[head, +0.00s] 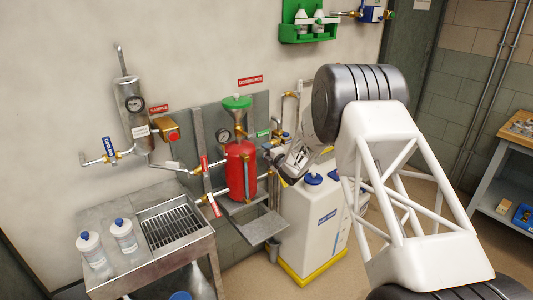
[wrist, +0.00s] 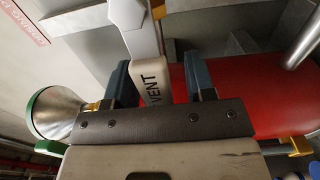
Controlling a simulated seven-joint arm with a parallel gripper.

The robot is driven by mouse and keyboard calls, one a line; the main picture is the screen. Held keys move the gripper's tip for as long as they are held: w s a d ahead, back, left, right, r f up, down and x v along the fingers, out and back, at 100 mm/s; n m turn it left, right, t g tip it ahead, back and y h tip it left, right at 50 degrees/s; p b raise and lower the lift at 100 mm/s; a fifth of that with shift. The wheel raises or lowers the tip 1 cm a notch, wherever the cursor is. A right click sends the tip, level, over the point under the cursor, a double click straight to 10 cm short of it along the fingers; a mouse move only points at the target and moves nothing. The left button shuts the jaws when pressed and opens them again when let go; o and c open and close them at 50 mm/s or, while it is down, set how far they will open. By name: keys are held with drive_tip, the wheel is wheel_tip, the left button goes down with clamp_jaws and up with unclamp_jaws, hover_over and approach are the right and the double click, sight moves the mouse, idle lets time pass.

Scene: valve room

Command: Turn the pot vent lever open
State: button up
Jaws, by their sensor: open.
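The red dosing pot (head: 236,172) stands against the wall panel with a green-rimmed funnel (head: 237,102) on top. In the wrist view the red pot (wrist: 250,95) fills the right and the funnel (wrist: 60,112) is at the left. A pale bar lettered VENT (wrist: 153,88), seemingly the vent lever's handle, stands between my two dark fingers. My gripper (wrist: 161,75) is open around it, with a visible gap to the right finger; contact with the left finger is unclear. In the head view my gripper (head: 277,155) is just right of the pot, and the lever cannot be made out.
A white tank (head: 312,220) with blue caps stands below my gripper. A sink bench (head: 165,235) with bottles is at left. A metal tray (head: 262,226) juts out under the pot. Gauge (head: 224,135) and pipes crowd the pot's left side.

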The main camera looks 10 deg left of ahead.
drive_tip(key=shift+s, duration=0.1)
drive_tip(key=v, duration=0.7)
drive_tip(key=shift+s+d, duration=0.25)
drive_tip(key=shift+d, duration=0.05)
idle(0.3)
drive_tip(key=s+d+r+m+h, duration=0.3)
drive_tip(key=d+r+m, duration=0.1)
drive_tip(key=d+r, duration=0.25)
drive_tip(key=s+d+r+m+h, duration=0.3)
drive_tip(key=d+r+m+h, duration=0.15)
drive_tip(key=r, duration=0.25)
drive_tip(key=s+d+r+m+g+h, duration=0.1)
drive_tip(key=s+d+r+m+h, duration=0.15)
drive_tip(key=s+d+r, duration=0.35)
drive_tip(key=s+d+r+m+g+h, duration=0.15)
drive_tip(key=s+d+m, duration=0.25)
drive_tip(key=s, duration=0.4)
drive_tip(key=s+d+m+g, duration=0.2)
drive_tip(key=s+m, duration=0.2)
drive_tip(key=s, duration=1)
drive_tip(key=s+d+m+g+h, duration=0.1)
drive_tip(key=s+d+m+g, duration=0.2)
drive_tip(key=s, duration=1.2)
drive_tip(key=s+d+m+g, duration=0.2)
drive_tip(key=s+m, duration=0.3)
drive_tip(key=s, duration=1)
drive_tip(key=shift+d+r+g, duration=0.35)
drive_tip(key=shift+d+r, duration=0.15)
drive_tip(key=shift+d, duration=0.15)
